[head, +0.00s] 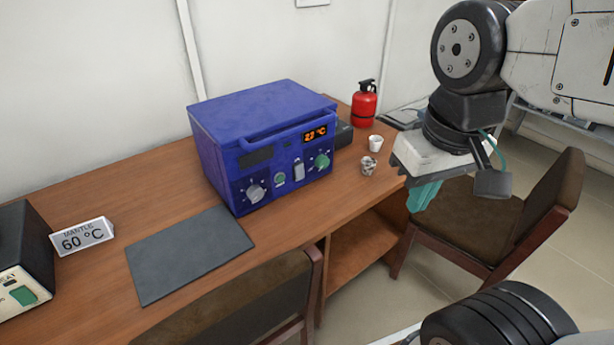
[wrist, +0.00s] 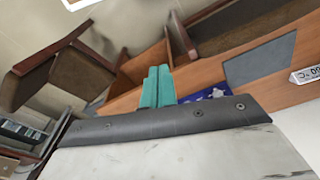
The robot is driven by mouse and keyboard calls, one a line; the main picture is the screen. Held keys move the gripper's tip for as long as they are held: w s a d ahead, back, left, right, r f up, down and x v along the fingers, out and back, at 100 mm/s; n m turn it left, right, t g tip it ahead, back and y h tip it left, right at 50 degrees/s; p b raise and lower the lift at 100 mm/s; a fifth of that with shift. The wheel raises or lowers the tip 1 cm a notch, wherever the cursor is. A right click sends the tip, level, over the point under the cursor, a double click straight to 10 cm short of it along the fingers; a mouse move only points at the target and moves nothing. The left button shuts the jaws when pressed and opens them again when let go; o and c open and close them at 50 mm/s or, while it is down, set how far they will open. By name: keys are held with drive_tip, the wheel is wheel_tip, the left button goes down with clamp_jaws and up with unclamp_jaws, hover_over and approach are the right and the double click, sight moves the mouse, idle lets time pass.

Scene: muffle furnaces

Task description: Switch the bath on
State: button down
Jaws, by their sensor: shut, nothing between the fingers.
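A blue box-shaped unit (head: 262,112) stands on the wooden desk; I read no label naming it a bath. Its front has a lit orange display (head: 316,132), a grey knob (head: 256,192), a small green round control (head: 280,178), a pale switch (head: 298,169) and a green knob (head: 322,161). The switch's position is too small to tell. My gripper (head: 424,196), with teal fingers, is shut and empty, right of the unit past the desk's edge, apart from it. In the wrist view the shut fingers (wrist: 158,72) partly cover the unit (wrist: 212,92).
A dark-topped device (head: 22,260) with a green switch is cut off at left, beside a "MANTLE 60 °C" sign (head: 82,236). A grey mat (head: 188,254) lies in front. Two small cups (head: 376,142) (head: 368,165) and a red extinguisher (head: 364,104) stand at right.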

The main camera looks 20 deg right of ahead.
sight(300, 172)
drive_tip(key=w+d+f+m+t+h, duration=0.1)
drive_tip(key=w+d+f+m+t, duration=0.15)
drive_tip(key=w, duration=0.45)
drive_tip(key=w+d+f+m+t, duration=0.1)
drive_tip(key=w+f+m, duration=0.25)
drive_tip(key=w, duration=0.35)
drive_tip(key=w+d+f+m+t+h, duration=0.1)
drive_tip(key=w+d+f+m, duration=0.15)
drive_tip(key=w, duration=0.35)
drive_tip(key=w+a+f+m+t+y, duration=0.2)
drive_tip(key=w+a+f+m+y, duration=0.2)
drive_tip(key=f, duration=0.5)
drive_tip(key=w+a+m, duration=0.1)
drive_tip(key=w+a, duration=0.1)
drive_tip(key=w, duration=0.1)
drive_tip(key=shift+w+a+f+m+y, duration=0.2)
drive_tip(key=shift+w+f+m+y, duration=0.1)
drive_tip(key=shift+m, duration=0.05)
drive_tip(key=x, duration=1)
drive_tip(key=shift+w, duration=0.3)
drive_tip(key=shift+w+a+f, duration=0.1)
drive_tip(key=shift+w+a, duration=0.15)
drive_tip(key=shift+w, duration=0.3)
drive_tip(key=shift+w+a, duration=0.2)
drive_tip(key=shift+w, duration=0.4)
drive_tip(key=shift+w+a, duration=0.15)
drive_tip(key=shift+w, duration=0.4)
